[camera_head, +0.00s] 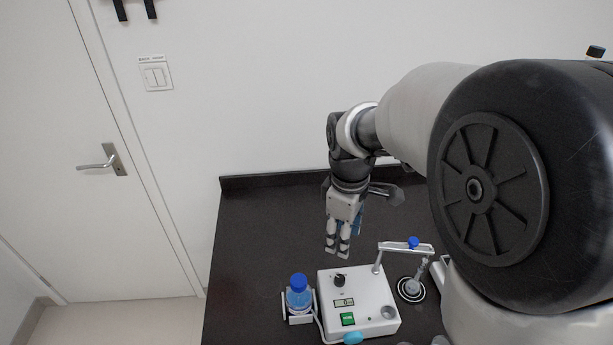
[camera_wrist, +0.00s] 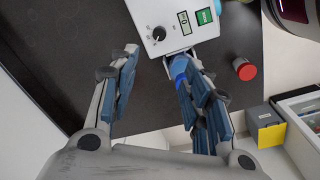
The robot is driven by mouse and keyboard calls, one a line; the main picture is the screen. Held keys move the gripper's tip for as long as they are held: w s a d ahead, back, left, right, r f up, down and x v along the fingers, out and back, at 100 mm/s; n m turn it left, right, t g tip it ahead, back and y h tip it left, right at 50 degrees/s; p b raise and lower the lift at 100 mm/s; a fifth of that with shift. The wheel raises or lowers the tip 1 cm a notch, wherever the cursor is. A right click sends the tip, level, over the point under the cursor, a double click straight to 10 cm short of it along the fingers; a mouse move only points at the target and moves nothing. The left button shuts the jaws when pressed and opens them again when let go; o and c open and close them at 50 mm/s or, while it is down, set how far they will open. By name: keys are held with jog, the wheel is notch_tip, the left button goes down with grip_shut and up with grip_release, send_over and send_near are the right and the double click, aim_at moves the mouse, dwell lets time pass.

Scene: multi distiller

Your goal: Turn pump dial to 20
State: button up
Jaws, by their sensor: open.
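The pump is a white box (camera_head: 374,290) on the dark bench, also at the top of the wrist view (camera_wrist: 146,12). Its black dial (camera_head: 339,281) sits on the top face beside a small display (camera_head: 344,302) and a green switch (camera_head: 347,319). In the wrist view the dial (camera_wrist: 159,34) lies just beyond the fingertips, with its pointer visible. My gripper (camera_head: 338,254) is above the bench, behind and above the dial, pointing down. Its fingers (camera_wrist: 156,60) are apart and empty, not touching the dial.
A blue-capped bottle (camera_head: 299,297) stands in a holder left of the pump; its cap (camera_wrist: 179,67) is partly behind my right finger in the wrist view. A jointed stand (camera_head: 405,247) is at the right. A red-capped item (camera_wrist: 244,68) is near the bench edge. The back left bench is clear.

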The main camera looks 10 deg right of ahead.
aim_at(340, 278)
jog(key=f+b, duration=0.2)
jog(key=f, duration=0.4)
jog(key=f+b, duration=0.1)
jog(key=f, duration=0.4)
jog(key=d+f+b, duration=0.1)
jog(key=f+b, duration=0.1)
jog(key=f, duration=0.4)
jog(key=shift+w+f+b, duration=0.3)
jog(key=shift+w, duration=0.05)
grip_shut()
